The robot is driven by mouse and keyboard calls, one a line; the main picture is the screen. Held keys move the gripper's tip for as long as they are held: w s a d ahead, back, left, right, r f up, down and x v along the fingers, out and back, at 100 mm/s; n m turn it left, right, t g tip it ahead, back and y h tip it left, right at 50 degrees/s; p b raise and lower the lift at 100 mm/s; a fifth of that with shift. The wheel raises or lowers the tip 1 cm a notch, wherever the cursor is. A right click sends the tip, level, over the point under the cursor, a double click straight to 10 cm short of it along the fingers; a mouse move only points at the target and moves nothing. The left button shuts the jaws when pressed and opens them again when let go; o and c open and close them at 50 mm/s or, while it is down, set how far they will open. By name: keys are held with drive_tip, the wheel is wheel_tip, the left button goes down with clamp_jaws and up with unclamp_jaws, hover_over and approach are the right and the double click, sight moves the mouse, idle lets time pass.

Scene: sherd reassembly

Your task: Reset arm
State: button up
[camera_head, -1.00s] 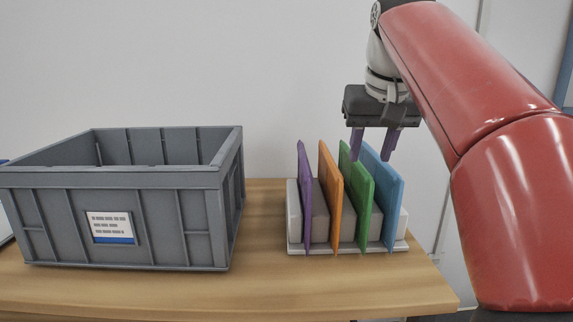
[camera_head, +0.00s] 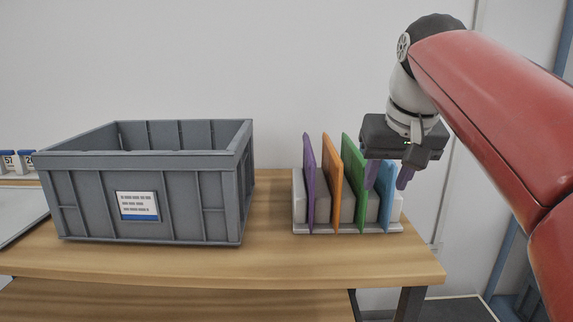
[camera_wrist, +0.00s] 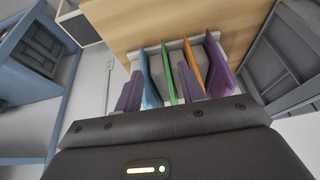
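Whether the fingers touch any panel is unclear.
A grey crate (camera_head: 95,200) with a white and blue label stands left of the rack on a wooden table (camera_head: 270,255). Table surface between crate and rack is clear. A grey tray edge and small numbered boxes (camera_head: 10,160) show at far left.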

drive_tip(key=s+f, duration=0.8)
drive_tip(key=f, duration=0.4)
drive_tip(key=s+f, duration=0.8)
drive_tip(key=f, duration=0.4)
drive_tip(key=shift+s+a+t, duration=0.25)
drive_tip(key=shift+a+t, duration=0.1)
drive_tip(key=shift+t, duration=0.05)
